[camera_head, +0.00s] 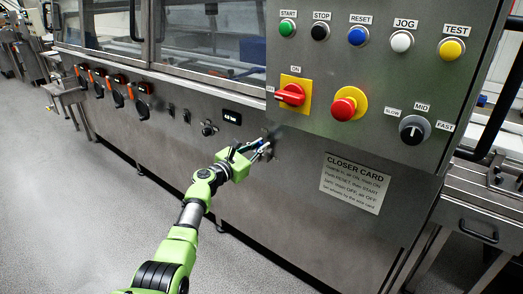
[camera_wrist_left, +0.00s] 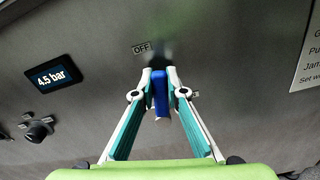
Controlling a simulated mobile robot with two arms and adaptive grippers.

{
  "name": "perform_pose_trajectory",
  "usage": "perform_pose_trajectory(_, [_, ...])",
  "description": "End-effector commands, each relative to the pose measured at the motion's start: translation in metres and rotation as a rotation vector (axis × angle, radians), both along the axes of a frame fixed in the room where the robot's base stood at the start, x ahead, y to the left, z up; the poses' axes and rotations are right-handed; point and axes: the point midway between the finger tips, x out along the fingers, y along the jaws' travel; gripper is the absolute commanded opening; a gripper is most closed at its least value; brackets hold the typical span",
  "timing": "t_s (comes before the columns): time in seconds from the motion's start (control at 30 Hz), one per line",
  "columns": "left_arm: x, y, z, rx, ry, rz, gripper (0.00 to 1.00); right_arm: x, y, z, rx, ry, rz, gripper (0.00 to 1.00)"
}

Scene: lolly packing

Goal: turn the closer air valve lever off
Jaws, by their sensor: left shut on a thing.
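The air valve lever is a blue handle (camera_wrist_left: 161,92) on the grey machine panel, below the panel's lower left corner in the head view. In the left wrist view it hangs down the picture from a dark, blurred hub, with an OFF label (camera_wrist_left: 141,47) at upper left of it. My left gripper (camera_head: 265,147) reaches it from the lower left in the head view. In the left wrist view its fingertips (camera_wrist_left: 160,80) are closed on both sides of the blue handle. The fingers hide most of the lever in the head view. My right gripper is not in view.
A pressure display (camera_wrist_left: 51,75) reads 4.5 bar, with a dark knob (camera_wrist_left: 37,130) below it. The button panel (camera_head: 383,80) overhangs above, with a red rotary switch (camera_head: 291,95) and a red mushroom button (camera_head: 347,104). A closer card (camera_head: 354,183) is to the right. The grey floor is clear at left.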

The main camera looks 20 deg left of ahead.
Motion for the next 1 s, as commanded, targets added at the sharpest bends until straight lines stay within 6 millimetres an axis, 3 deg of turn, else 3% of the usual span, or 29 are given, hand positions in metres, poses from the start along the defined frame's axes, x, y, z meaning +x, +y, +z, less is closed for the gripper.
perform_pose_trajectory(0.4, [0.004, 0.011, 0.000, -0.198, 0.077, -0.003, 0.00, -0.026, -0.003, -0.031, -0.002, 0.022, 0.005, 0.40])
perform_pose_trajectory(1.0, [0.005, 0.014, -0.001, -0.232, 0.089, -0.001, 0.00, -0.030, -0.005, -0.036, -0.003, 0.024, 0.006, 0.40])
